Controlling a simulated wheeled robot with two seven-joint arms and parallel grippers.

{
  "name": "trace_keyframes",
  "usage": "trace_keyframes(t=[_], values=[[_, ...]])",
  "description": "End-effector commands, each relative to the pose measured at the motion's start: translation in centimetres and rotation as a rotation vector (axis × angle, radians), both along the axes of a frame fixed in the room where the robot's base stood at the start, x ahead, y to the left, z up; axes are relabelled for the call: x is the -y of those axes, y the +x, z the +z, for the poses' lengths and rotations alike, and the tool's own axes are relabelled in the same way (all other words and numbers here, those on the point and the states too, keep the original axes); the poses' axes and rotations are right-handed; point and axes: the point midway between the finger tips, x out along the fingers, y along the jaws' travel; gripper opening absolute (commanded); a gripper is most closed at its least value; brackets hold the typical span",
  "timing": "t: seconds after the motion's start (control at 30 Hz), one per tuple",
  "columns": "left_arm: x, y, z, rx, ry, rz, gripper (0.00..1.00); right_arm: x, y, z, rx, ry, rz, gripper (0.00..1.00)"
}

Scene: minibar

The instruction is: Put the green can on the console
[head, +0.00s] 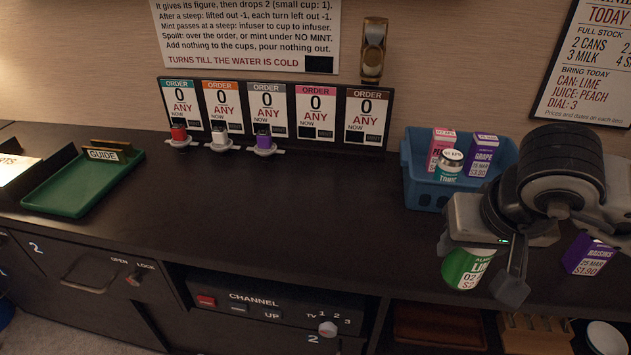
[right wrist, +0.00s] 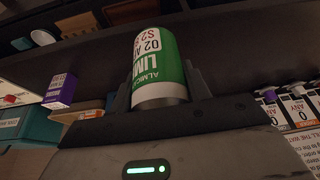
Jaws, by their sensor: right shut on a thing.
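The green can (head: 467,268) has a white label reading "LIM…" and is held by my right gripper (head: 487,262) near the front right of the dark console top (head: 300,215). In the right wrist view the can (right wrist: 163,75) sits between the two fingers of the right gripper (right wrist: 160,92), which are shut on it. In the head view the gripper's fingers partly hide the can. I cannot tell whether the can touches the console or hangs above it. My left gripper is not in view.
A blue bin (head: 425,192) at the back right holds a pink carton, a purple carton and a tonic tin. A purple raisins box (head: 588,255) lies to the right. A green tray (head: 85,185) is at the left. Order cards stand along the wall. The console's middle is clear.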

Motion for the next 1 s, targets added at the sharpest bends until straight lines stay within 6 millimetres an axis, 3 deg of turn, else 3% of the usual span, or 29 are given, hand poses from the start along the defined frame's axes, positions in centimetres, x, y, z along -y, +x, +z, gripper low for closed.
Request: trace_keyframes(t=[0.03,0.17,0.43,0.57,0.83,1.0], values=[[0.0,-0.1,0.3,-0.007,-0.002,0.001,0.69,1.0,-0.6,1.8,0.004,-0.002,-0.039,0.19],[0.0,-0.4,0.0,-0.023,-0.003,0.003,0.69,2.7,-1.7,4.0,0.006,-0.009,-0.114,0.19],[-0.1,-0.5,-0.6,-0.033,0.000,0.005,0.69,3.3,-1.7,4.1,0.004,-0.010,-0.137,0.19],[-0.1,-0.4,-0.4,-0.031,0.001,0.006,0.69,4.0,0.3,3.1,-0.001,-0.012,-0.140,0.19],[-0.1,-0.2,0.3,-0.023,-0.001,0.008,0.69,6.0,6.7,0.2,0.001,-0.009,-0.139,0.19],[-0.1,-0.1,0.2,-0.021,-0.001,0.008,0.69,6.7,9.1,-3.2,0.002,-0.009,-0.135,0.19]])
